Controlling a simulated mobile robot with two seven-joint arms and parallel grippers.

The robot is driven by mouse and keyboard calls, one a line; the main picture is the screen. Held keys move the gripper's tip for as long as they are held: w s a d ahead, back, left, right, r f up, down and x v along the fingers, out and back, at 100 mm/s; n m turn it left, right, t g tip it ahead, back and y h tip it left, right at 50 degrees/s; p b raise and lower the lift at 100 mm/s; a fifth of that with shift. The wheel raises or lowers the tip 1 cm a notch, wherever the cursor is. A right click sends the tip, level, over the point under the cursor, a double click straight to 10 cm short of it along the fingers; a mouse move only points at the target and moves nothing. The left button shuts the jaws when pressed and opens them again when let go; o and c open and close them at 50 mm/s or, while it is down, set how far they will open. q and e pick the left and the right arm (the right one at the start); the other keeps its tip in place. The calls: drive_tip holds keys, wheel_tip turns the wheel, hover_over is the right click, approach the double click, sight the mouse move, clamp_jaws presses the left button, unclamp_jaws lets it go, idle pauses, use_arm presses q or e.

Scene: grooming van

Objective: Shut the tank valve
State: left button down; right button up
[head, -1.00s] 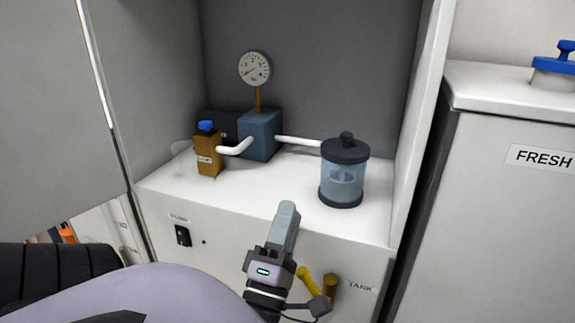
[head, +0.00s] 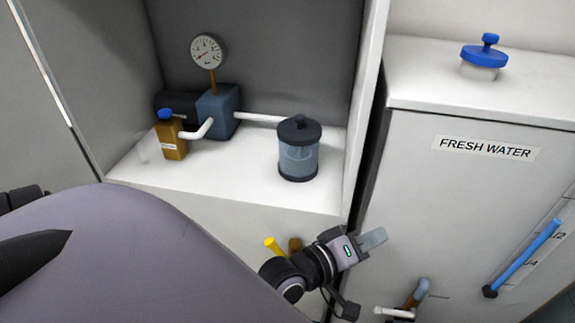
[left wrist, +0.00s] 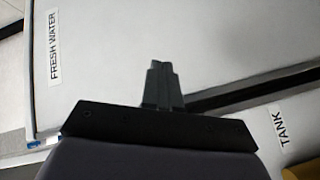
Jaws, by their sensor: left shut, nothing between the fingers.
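The tank valve's yellow handle (head: 274,248) sticks out slanting up and left beside a brass fitting (head: 294,245), low on the cabinet front. My left arm hides the lower end of the handle. The TANK label (left wrist: 283,125) shows in the left wrist view, with a bit of yellow (left wrist: 302,170) at the bottom right corner. My left gripper (head: 373,238) is shut and empty, to the right of the valve, pointing right in front of the fresh water tank. Its closed fingers also show in the left wrist view (left wrist: 162,80). My right gripper does not show.
The white FRESH WATER tank (head: 425,170) stands at the right, with a small tap (head: 420,290) and a blue level tube (head: 528,255).

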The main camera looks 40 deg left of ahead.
use_arm(q)
drive_tip(key=s+d+f+m+g+y+p, duration=0.2)
drive_tip(key=s+d+f+m+g+p, duration=0.15)
drive_tip(key=g+p, duration=0.45)
drive_tip(key=s+a+r+g+y+p, duration=0.5)
drive_tip(key=a+r+y+p, duration=0.1)
drive_tip(key=a+y+p, duration=0.25)
drive_tip(key=b, duration=0.2)
approach(281, 252)
drive_tip(key=w+d+f, duration=0.1)
drive_tip(key=w+f, duration=0.2)
drive_tip(key=shift+m, duration=0.45)
drive_tip(key=shift+s+a+f, duration=0.2)
drive_tip(key=shift+a+f, duration=0.5)
drive_tip(key=shift+a, duration=0.15)
drive_tip(key=shift+s+a+f, duration=0.2)
drive_tip(key=shift+a+f, duration=0.55)
drive_tip(key=shift+a, duration=0.1)
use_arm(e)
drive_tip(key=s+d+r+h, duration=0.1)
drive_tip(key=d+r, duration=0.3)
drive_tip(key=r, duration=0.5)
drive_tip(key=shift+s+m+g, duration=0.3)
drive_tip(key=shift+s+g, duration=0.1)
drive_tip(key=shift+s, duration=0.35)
use_arm(q)
drive_tip(key=shift+g, duration=0.3)
